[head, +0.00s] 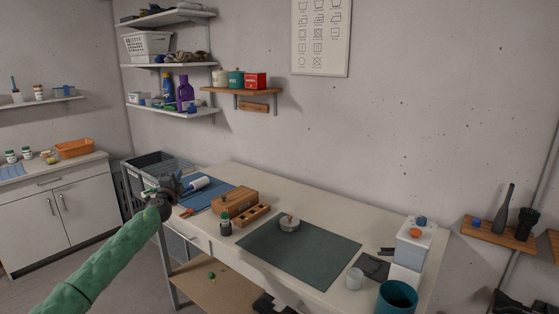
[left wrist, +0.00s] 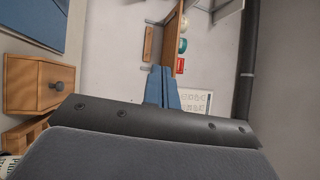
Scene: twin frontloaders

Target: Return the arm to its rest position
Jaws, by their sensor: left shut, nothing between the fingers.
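My left arm, in a green sleeve, comes in from the lower left of the head view. My left gripper (head: 172,184) is in front of the left end of the white worktable (head: 222,252). In the left wrist view its two blue fingers (left wrist: 160,86) are together, with nothing between them. The gripper looks clear of the wooden drawer box (head: 234,201), which also shows at the left of the left wrist view (left wrist: 38,84). My right gripper does not show.
A green mat (head: 320,262) with a round grey lidded piece (head: 289,223) lies on the worktable. A wire basket (head: 150,165) stands behind the left gripper. A teal cup (head: 396,297) and white box (head: 412,243) are at the right. The wall shelf (head: 240,91) holds tins.

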